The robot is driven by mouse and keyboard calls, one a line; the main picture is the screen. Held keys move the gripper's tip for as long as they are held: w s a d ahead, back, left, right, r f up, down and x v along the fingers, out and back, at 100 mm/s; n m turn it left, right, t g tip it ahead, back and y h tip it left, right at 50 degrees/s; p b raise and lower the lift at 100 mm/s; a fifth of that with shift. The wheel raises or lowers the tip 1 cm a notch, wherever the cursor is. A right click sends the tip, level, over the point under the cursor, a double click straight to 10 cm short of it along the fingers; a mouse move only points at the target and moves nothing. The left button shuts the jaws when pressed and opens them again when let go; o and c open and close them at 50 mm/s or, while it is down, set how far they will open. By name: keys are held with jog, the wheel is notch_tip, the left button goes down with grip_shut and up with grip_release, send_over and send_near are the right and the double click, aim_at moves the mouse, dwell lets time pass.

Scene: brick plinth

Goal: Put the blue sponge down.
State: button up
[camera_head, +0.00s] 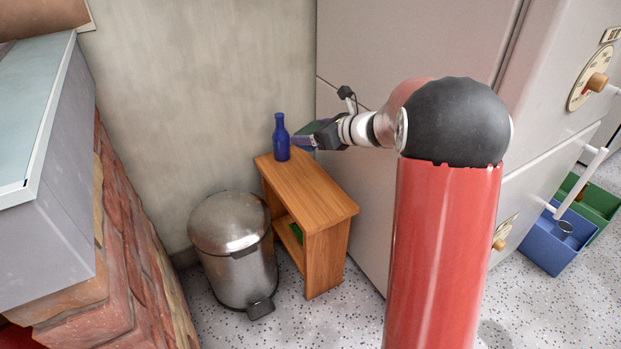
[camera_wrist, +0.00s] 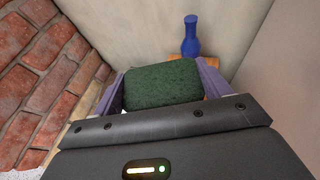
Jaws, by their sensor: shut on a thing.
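My gripper (camera_head: 305,136) is shut on a sponge, level with the bottle's lower part and near the back of the wooden stand. In the wrist view the sponge (camera_wrist: 162,84) shows a dark green, rough face between the two purple fingers. No blue side of it shows there, so I cannot tell its other colour. In the head view it is small and partly hidden by the gripper. I cannot tell its exact height over the stand.
A blue bottle (camera_head: 281,140) stands at the back of the wooden stand (camera_head: 308,192), close to my gripper; it also shows in the wrist view (camera_wrist: 191,40). The stand's front top is clear. A green item (camera_head: 297,232) lies on its lower shelf. A metal bin (camera_head: 232,250) stands left.

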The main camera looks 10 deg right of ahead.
aim_at(312, 193)
notch_tip(312, 193, down, 17)
jog(key=b, duration=0.2)
jog(key=shift+f+b, duration=0.2)
jog(key=shift+b, duration=0.1)
jog(key=shift+f, duration=0.2)
jog(key=o, duration=1)
jog(key=shift+r, duration=0.1)
jog(key=shift+c, duration=0.2)
